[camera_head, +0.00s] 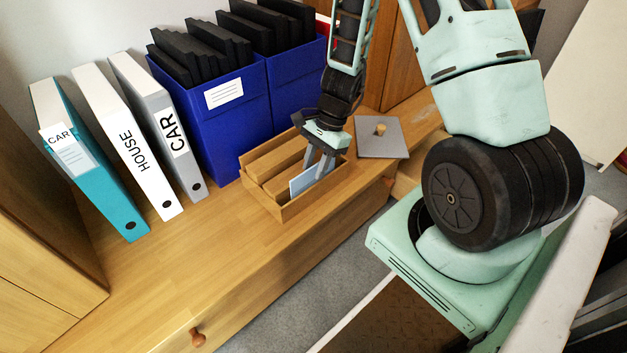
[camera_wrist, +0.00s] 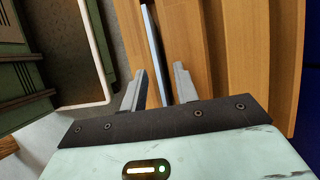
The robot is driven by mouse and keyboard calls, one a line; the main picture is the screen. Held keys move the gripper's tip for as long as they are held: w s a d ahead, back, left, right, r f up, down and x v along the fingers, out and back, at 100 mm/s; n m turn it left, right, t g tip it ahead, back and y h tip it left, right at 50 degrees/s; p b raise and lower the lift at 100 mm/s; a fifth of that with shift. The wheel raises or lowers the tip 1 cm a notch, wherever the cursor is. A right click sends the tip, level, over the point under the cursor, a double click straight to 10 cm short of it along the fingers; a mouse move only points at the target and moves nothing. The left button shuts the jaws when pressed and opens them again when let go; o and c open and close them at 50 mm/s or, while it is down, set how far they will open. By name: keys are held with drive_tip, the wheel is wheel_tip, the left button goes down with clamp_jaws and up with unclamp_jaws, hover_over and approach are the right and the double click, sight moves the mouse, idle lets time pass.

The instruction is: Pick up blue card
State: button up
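The blue card (camera_head: 302,181) stands on edge in a wooden box (camera_head: 290,211) on the wooden cabinet top. My gripper (camera_head: 319,167) points down into the box at the card. In the wrist view the card (camera_wrist: 152,36) is a thin pale blue edge running between the two fingertips. My gripper (camera_wrist: 158,83) is open there, with one finger on each side of the card and visible gaps. The lower part of the card is hidden in the box.
Wooden blocks (camera_head: 277,163) fill the rear of the box. Blue holders (camera_head: 222,112) with black folders stand behind it, and several binders (camera_head: 137,155) stand at left. A grey lid with a knob (camera_head: 381,146) lies to the right. The cabinet top at front left is clear.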

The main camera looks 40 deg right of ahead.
clamp_jaws()
